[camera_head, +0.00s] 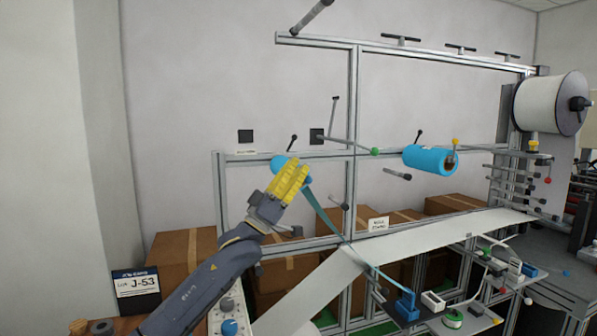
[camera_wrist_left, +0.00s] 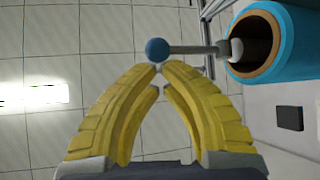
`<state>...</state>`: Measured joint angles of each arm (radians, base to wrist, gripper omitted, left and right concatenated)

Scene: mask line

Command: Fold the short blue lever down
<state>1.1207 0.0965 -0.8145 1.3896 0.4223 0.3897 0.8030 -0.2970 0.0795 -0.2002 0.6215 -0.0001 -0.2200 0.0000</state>
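The short blue lever shows in the left wrist view as a grey rod with a blue ball knob (camera_wrist_left: 157,50). The rod runs sideways from a hub by the blue roll (camera_wrist_left: 278,48). My left gripper (camera_wrist_left: 159,67) has its yellow fingers drawn together, with the tips right at the near side of the knob. The ball does not appear to sit between the fingers; whether they touch it I cannot tell. In the head view my left gripper (camera_head: 299,166) is in front of the left blue roll (camera_head: 281,163) and hides much of the lever. My right gripper is out of view.
A metal frame (camera_head: 354,100) carries another blue roll (camera_head: 430,158), a green-knobbed lever (camera_head: 374,152) and a yellow-knobbed lever (camera_head: 455,142). A teal strip (camera_head: 325,215) runs down to the right. A big white roll (camera_head: 548,103) is at the right. Boxes (camera_head: 182,250) stand behind.

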